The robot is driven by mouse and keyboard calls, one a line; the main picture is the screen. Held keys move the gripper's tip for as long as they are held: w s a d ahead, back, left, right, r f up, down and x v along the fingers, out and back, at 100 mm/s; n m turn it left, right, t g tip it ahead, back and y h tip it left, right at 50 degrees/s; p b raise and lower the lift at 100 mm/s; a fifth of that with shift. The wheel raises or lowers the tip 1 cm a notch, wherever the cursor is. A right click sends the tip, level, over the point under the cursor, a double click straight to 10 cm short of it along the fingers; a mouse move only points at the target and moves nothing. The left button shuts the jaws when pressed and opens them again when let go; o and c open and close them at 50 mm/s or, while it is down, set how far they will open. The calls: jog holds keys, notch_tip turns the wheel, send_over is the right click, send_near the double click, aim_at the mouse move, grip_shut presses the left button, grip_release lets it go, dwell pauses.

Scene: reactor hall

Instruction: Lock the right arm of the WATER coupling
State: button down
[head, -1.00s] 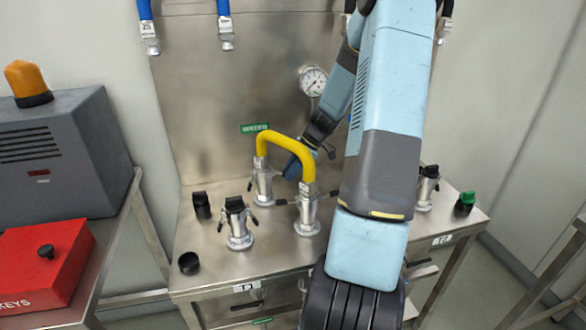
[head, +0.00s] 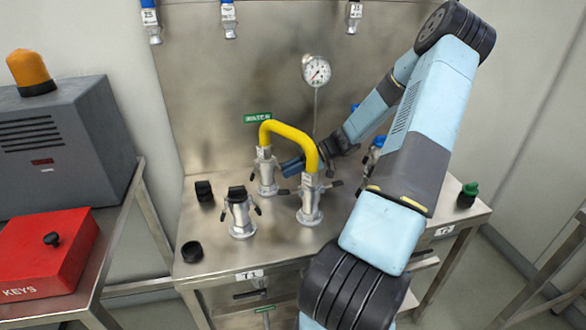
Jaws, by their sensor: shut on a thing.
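A yellow hose (head: 290,132) arches between two metal couplings. The rear left one, the WATER coupling (head: 265,178), stands below a green WATER label (head: 257,118). The front right coupling (head: 310,206) has dark arms out to both sides. My gripper (head: 287,167) reaches in from the right, behind the hose. Its blue fingers are at the right side of the WATER coupling, shut on that side's arm. The hose and front coupling partly hide the wrist, and the grip itself is too small to see clearly.
A separate capped coupling (head: 240,214) stands front left, with black caps (head: 191,251) near it. A pressure gauge (head: 316,70) is on the back panel. A red KEYS box (head: 45,252) and grey cabinet (head: 62,142) stand left. A green-topped knob (head: 468,194) is at the right edge.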

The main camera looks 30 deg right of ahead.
jog(key=shift+s+f, duration=0.25)
jog(key=shift+s, duration=0.05)
jog(key=c, duration=1)
grip_release()
jog(key=shift+r, duration=0.1)
jog(key=shift+c, duration=0.2)
jog(key=shift+o, duration=0.2)
jog(key=shift+w, duration=0.15)
jog(key=shift+v, duration=3.75)
